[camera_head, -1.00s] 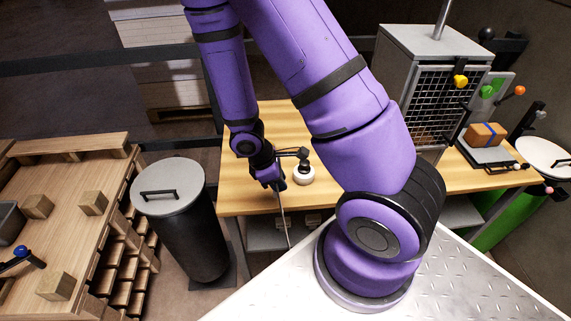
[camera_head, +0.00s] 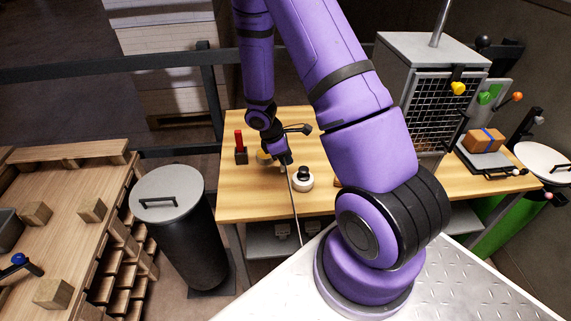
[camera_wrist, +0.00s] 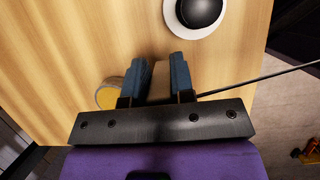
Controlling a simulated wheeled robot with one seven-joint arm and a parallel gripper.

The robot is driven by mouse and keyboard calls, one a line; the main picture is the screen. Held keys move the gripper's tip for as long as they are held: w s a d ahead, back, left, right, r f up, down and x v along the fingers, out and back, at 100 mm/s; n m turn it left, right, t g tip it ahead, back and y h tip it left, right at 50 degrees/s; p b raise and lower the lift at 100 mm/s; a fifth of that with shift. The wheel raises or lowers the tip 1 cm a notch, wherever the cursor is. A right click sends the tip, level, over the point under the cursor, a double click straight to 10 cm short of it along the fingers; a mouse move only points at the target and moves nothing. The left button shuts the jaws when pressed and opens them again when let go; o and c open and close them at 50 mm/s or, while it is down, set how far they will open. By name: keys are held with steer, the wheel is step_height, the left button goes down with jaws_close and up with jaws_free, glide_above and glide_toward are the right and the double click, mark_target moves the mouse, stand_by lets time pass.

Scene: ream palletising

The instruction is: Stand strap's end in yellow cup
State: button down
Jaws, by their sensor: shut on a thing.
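My gripper (camera_head: 284,162) is low over the wooden table. In the wrist view my gripper (camera_wrist: 158,65) has its two blue fingers closed in, with a brownish piece between them. The strap (camera_head: 295,215) is a thin dark line running from the gripper down past the table's front edge. In the wrist view the strap (camera_wrist: 262,78) runs off to the right. Its held end is largely hidden by the fingers. The yellow cup (camera_head: 262,156) is partly hidden behind the gripper, just left of it.
A white round thing with a black knob (camera_head: 303,181) stands close right of the gripper. A red upright thing in a dark block (camera_head: 240,156) stands at the table's left. A grey mesh-front cabinet (camera_head: 430,90) is at the right. A lidded bin (camera_head: 167,195) stands left.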

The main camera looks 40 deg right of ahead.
steer(key=shift+a+f, duration=0.1)
steer(key=shift+f, duration=1.5)
steer(key=shift+f, duration=0.1)
steer(key=c, duration=1)
jaws_free()
